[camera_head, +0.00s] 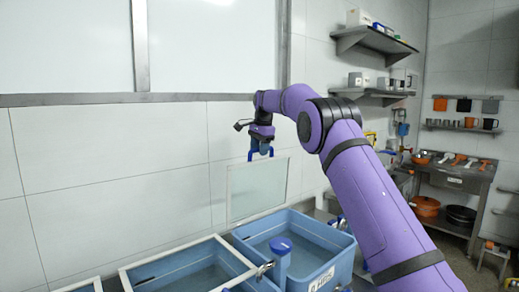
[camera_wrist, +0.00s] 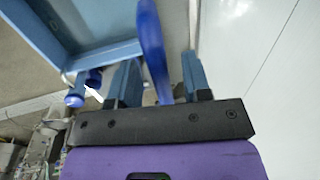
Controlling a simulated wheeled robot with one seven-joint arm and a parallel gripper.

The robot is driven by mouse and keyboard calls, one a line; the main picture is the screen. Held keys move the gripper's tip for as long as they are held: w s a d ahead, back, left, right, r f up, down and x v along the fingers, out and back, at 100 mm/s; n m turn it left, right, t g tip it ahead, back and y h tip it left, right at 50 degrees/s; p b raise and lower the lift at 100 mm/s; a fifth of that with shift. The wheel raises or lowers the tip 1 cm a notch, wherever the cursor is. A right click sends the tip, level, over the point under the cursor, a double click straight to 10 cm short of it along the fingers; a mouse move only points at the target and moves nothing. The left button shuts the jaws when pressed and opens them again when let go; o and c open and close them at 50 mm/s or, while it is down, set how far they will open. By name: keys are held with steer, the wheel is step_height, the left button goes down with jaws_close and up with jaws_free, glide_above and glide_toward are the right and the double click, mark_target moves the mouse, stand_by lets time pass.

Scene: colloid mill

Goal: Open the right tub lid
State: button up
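The right blue tub (camera_head: 340,245) stands at lower centre in the head view, its top open. A clear panel with a pale frame (camera_head: 257,190), apparently its lid, stands upright behind it near the wall. My gripper (camera_head: 260,154) is above the tub, by the panel's top edge, pointing down. In the wrist view my two fingers (camera_wrist: 160,83) are spread apart. A bright blue curved bar (camera_wrist: 152,45), perhaps a handle, shows between them, with gaps on both sides; I cannot tell whether it touches. A blue tub part (camera_wrist: 85,45) shows at upper left there.
A second blue tub with a pale-framed cover (camera_head: 190,265) lies to the left. Wall shelves (camera_head: 372,42) and a rack with orange pans (camera_head: 425,207) stand at right. The tiled wall is close behind.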

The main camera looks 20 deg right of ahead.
step_height(320, 180, up, 11)
steer(key=s, duration=0.1)
steer(key=shift+s+d+f, duration=0.2)
steer(key=shift+s+d, duration=0.2)
stand_by(0.5)
steer(key=s+r+n, duration=0.3)
steer(key=s+r, duration=0.5)
steer(key=s, duration=0.3)
steer(key=s+a+n+t, duration=0.2)
steer(key=s+n, duration=0.2)
steer(key=s, duration=1.3)
steer(key=s+f+n, duration=0.2)
steer(key=s+f, duration=0.4)
steer(key=s, duration=0.4)
steer(key=s+a+f+n, duration=0.1)
steer(key=s+f+n, duration=0.1)
steer(key=s+f, duration=0.5)
steer(key=s+f+n+t, duration=0.1)
steer(key=s+f, duration=0.5)
steer(key=s, duration=0.6)
steer(key=shift+s+a+f+n+h, duration=0.3)
steer(key=shift+s+f+n+h, duration=0.1)
steer(key=shift+n, duration=0.5)
